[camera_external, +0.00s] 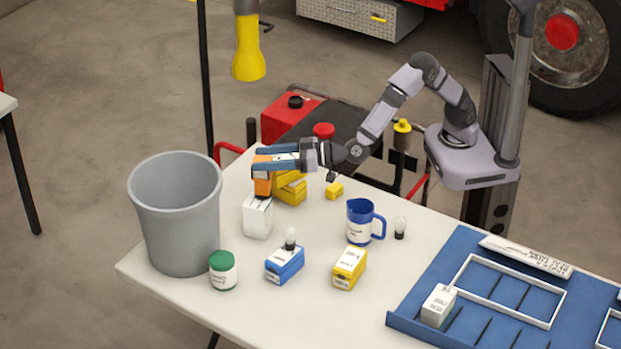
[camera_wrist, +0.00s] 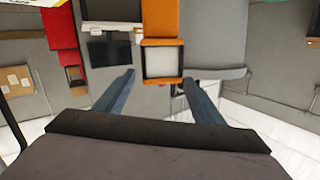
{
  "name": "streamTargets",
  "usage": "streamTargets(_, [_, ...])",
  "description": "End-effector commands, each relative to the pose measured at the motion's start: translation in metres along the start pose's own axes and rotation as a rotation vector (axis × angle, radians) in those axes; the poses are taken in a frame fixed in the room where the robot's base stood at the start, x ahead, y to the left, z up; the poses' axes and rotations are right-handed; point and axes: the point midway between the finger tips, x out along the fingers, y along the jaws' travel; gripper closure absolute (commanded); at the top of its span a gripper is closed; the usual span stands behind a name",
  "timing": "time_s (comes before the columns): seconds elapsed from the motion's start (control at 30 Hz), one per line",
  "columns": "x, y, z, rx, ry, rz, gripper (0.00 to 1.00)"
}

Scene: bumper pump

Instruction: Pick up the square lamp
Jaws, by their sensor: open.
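The square lamp (camera_external: 263,183) appears to be the orange block on top of a white box (camera_external: 257,217) at the table's back left. In the wrist view the lamp (camera_wrist: 162,62) shows a pale square face with an orange frame. My gripper (camera_external: 270,157) reaches in from the right, level with the lamp's upper part. Its fingers are spread, and in the wrist view my gripper (camera_wrist: 158,92) has the lamp between and just beyond its fingertips. No grip on the lamp shows. My fingers hide part of the lamp in the external view.
Yellow boxes (camera_external: 292,191) stand close to the lamp's right. A grey bin (camera_external: 178,225) stands to its left. In front are a green-lidded jar (camera_external: 223,271), a blue box (camera_external: 285,265), a yellow box (camera_external: 349,268) and a blue mug (camera_external: 360,228). A blue tray (camera_external: 408,318) lies at right.

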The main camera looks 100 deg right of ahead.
Motion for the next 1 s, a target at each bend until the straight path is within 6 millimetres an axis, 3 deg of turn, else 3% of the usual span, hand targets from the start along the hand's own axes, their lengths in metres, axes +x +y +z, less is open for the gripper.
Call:
streamTargets(0.03, [-0.001, -0.002, 0.018, -0.025, 0.024, 0.025, 0.38])
streamTargets(0.1, [-0.004, -0.003, 0.029, -0.060, 0.057, 0.064, 0.38])
streamTargets(0.3, [-0.014, -0.002, 0.049, -0.136, 0.111, 0.138, 0.38])
streamTargets(0.53, [-0.016, -0.001, 0.051, -0.156, 0.124, 0.156, 0.38])
streamTargets(1.0, [0.006, 0.003, 0.047, -0.155, 0.123, 0.156, 0.38])
